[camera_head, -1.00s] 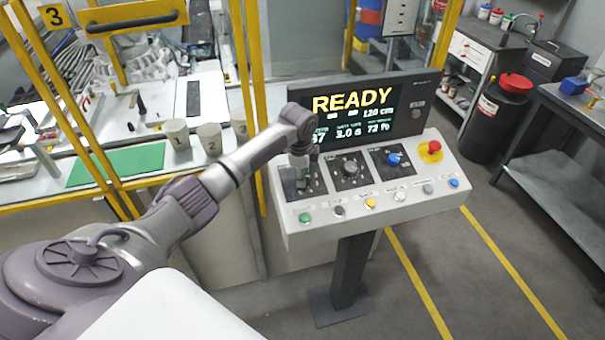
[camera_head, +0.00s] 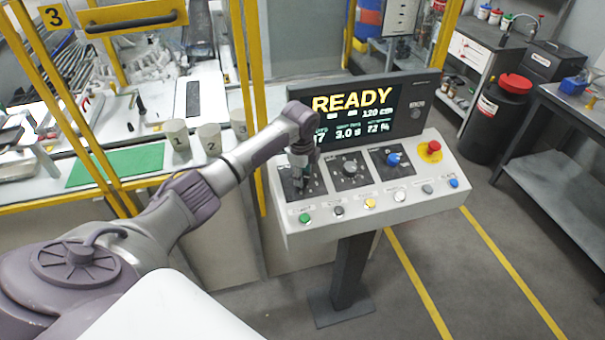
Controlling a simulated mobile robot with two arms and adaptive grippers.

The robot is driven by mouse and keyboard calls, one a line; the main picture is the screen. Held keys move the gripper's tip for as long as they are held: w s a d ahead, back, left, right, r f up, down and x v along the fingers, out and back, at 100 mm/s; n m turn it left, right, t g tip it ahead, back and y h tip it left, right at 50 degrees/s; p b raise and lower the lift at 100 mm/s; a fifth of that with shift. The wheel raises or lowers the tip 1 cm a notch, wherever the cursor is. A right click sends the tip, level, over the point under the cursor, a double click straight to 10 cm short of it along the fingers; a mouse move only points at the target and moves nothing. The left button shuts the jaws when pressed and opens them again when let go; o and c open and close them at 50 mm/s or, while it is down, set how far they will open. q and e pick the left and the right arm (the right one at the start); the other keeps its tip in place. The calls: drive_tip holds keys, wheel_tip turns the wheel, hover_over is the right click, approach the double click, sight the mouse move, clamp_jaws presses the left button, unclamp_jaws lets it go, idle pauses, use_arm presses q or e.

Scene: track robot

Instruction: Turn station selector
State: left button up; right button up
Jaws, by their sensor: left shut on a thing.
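The control panel (camera_head: 425,191) is a light-grey sloped console on a dark post. Three dark dial plates lie in a row on it. My left gripper (camera_head: 299,184) points down at the leftmost dial plate (camera_head: 317,184) and is shut on that plate's selector knob, which the gripper mostly hides. The middle plate carries a grey knob (camera_head: 349,169) and the right plate a blue knob (camera_head: 393,159). The screen (camera_head: 357,110) above reads READY, with smaller figures partly covered by my arm. My right gripper is out of view.
A red emergency button (camera_head: 434,147) sits on yellow at the panel's right. Several push buttons, including a green one (camera_head: 305,218), line the front edge. Yellow guard posts (camera_head: 249,100) and numbered cups (camera_head: 177,137) stand left. Open floor lies right.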

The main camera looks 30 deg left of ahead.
use_arm(q)
drive_tip(key=o, duration=1.1)
drive_tip(key=shift+o, duration=0.2)
drive_tip(key=shift+r, duration=0.1)
wheel_tip(320, 180, up, 12)
drive_tip(key=s, duration=0.1)
drive_tip(key=shift+s+d, duration=0.3)
drive_tip(key=shift+d, duration=0.05)
